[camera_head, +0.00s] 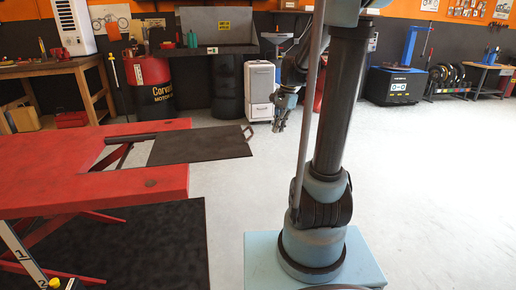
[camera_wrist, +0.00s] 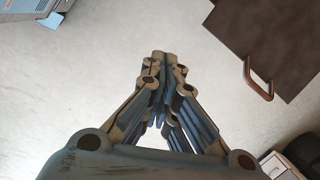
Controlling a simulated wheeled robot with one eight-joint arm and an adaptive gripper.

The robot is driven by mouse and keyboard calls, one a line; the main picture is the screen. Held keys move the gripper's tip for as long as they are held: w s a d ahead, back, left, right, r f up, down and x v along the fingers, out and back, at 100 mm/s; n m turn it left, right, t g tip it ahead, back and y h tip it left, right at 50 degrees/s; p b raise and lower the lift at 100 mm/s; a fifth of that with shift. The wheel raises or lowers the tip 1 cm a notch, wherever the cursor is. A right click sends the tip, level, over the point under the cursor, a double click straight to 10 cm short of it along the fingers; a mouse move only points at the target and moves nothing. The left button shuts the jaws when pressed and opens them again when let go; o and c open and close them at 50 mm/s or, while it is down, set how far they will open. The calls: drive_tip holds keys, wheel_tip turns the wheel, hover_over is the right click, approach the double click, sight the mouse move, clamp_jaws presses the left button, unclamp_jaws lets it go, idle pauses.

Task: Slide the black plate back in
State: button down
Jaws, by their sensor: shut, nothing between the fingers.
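The black plate (camera_head: 200,147) sticks out flat from the right end of the red motorcycle lift (camera_head: 100,190) in the head view. A small metal loop handle (camera_head: 247,133) is on its outer edge. My gripper (camera_head: 279,127) is to the right of the handle, apart from it, pointing down. In the wrist view my gripper (camera_wrist: 163,60) is shut and empty over the grey floor. The black plate (camera_wrist: 275,40) fills the upper right there, with its copper-coloured handle (camera_wrist: 258,82) to the right of the fingertips. Nothing touches the fingers.
A black mat (camera_head: 130,245) lies under the lift. A red drum (camera_head: 148,82), a dark barrel (camera_head: 228,85) and a white cabinet (camera_head: 259,90) stand behind. A wooden workbench (camera_head: 60,70) is at the back left.

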drive_tip(key=w+a+f+m, duration=0.2)
drive_tip(key=w+f+m, duration=0.2)
drive_tip(key=w, duration=0.6)
drive_tip(key=a+f, duration=0.6)
drive_tip(key=f, duration=0.4)
drive_tip(key=shift+g+y, duration=0.3)
drive_tip(key=shift+y, duration=0.1)
